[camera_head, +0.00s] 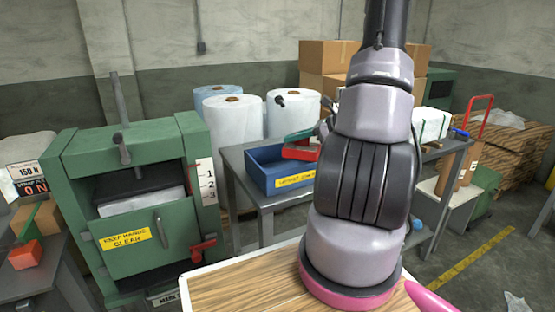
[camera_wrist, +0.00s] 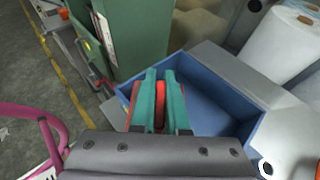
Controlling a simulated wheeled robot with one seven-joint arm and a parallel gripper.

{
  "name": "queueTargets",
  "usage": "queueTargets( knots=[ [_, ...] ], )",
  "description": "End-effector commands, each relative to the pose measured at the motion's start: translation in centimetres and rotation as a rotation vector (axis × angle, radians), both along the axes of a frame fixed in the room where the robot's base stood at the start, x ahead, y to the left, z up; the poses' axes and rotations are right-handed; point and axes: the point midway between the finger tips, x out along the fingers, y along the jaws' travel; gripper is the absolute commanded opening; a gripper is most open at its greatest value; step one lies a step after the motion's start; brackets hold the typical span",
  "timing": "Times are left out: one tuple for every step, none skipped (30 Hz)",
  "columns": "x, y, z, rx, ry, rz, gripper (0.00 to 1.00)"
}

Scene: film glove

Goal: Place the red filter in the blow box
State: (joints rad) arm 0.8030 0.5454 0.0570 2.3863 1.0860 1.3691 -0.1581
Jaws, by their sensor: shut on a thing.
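In the head view the blue box (camera_head: 268,179) sits on a grey table, with a yellow label I cannot read. I cannot tell whether it is the blow box. The fingers (camera_head: 301,147) show over its right end there; my arm hides the rest of the gripper.
A green press (camera_head: 130,205) with a "keep hands clear" label stands left of the grey table (camera_head: 236,163). White film rolls (camera_head: 232,128) and cardboard boxes (camera_head: 325,60) stand behind. A wooden-topped surface (camera_head: 240,290) is in front. An orange-red block (camera_head: 25,256) lies far left.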

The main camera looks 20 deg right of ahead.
Motion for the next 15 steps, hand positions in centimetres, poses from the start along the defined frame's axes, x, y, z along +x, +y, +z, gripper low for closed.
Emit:
queueTargets(
  knots=[
    [1.5,0.1,0.0,-0.001,-0.003,0.004,0.00],
    [2.3,0.2,0.0,-0.001,-0.004,0.003,0.00],
    [3.3,0.2,0.0,-0.001,-0.003,0.004,0.00],
    [4.1,0.2,0.0,0.000,-0.002,0.004,0.00],
    [4.8,0.2,0.0,0.000,-0.003,0.003,0.00],
    [5.7,0.3,0.0,0.000,-0.003,0.003,0.00],
    [6.4,0.3,0.0,-0.001,-0.002,0.003,0.00],
    [7.0,0.3,0.0,-0.001,-0.002,0.003,0.00],
    [7.9,0.3,0.0,0.001,-0.002,0.001,0.00],
    [8.5,0.3,0.0,0.000,-0.002,0.002,0.00],
    [9.2,0.3,0.0,0.000,-0.002,0.002,0.00],
    [10.0,0.4,0.0,0.000,-0.002,0.002,0.00],
    [10.6,0.4,0.0,0.000,-0.002,0.002,0.00],
    [10.2,0.4,-1.0,0.004,0.004,-0.001,0.00],
    [10.1,0.3,-1.9,0.007,0.006,-0.003,0.00]
  ],
)
